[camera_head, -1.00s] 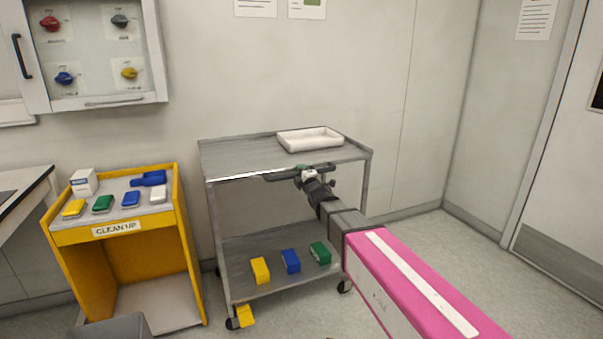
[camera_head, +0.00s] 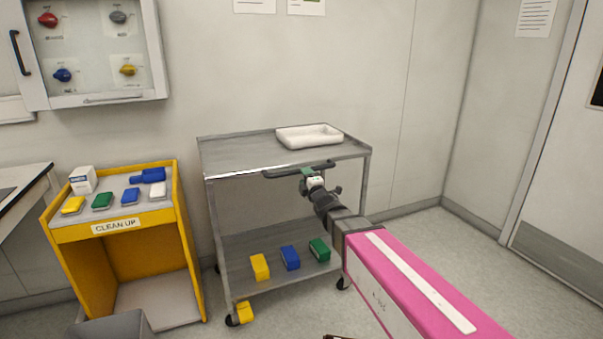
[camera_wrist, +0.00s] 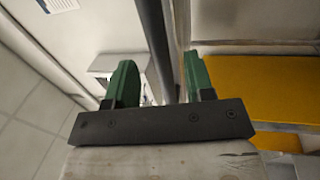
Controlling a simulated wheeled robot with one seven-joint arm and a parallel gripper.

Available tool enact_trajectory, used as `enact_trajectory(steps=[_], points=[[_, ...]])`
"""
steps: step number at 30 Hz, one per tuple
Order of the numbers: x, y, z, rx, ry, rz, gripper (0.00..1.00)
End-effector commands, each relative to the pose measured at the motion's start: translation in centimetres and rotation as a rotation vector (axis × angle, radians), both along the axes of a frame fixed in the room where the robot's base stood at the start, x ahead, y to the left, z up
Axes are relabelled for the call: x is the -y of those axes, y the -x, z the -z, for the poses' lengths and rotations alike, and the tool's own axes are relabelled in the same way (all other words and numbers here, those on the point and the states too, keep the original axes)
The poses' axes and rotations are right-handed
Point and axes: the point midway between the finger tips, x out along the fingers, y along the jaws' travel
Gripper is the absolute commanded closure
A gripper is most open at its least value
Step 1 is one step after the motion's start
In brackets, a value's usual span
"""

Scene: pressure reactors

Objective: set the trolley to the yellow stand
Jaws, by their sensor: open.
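The trolley is a grey two-shelf cart (camera_head: 225,160) on casters in the middle of the head view. A dark handle bar (camera_head: 275,174) runs along its near top edge. My gripper (camera_head: 306,175), with green fingers, is at this bar. In the wrist view, my gripper (camera_wrist: 160,88) is open, with the dark bar (camera_wrist: 153,40) passing between its fingers; I cannot tell whether either touches it. The yellow stand (camera_head: 75,233), labelled CLEAN UP, stands left of the trolley with a gap between them. A yellow surface (camera_wrist: 260,85) shows at the right of the wrist view.
A white tray (camera_head: 310,137) is on the trolley's top; yellow, blue and green blocks (camera_head: 290,257) are on its lower shelf. A yellow piece (camera_head: 244,312) is by its front left caster. A grey bin (camera_head: 115,327) stands before the stand. Floor is clear right of the trolley.

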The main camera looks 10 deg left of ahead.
Motion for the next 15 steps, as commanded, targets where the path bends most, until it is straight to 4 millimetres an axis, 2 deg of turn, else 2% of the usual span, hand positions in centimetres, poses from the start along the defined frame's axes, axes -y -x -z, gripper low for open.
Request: enact_trajectory(steps=[1, 6, 15], points=[[0.8, 1.3, 0.2, -0.002, 0.001, 0.000, 0.52], [2.1, 3.3, 0.7, 0.001, 0.001, 0.000, 0.52], [2.5, 3.8, 0.9, 0.001, 0.001, -0.001, 0.52]])
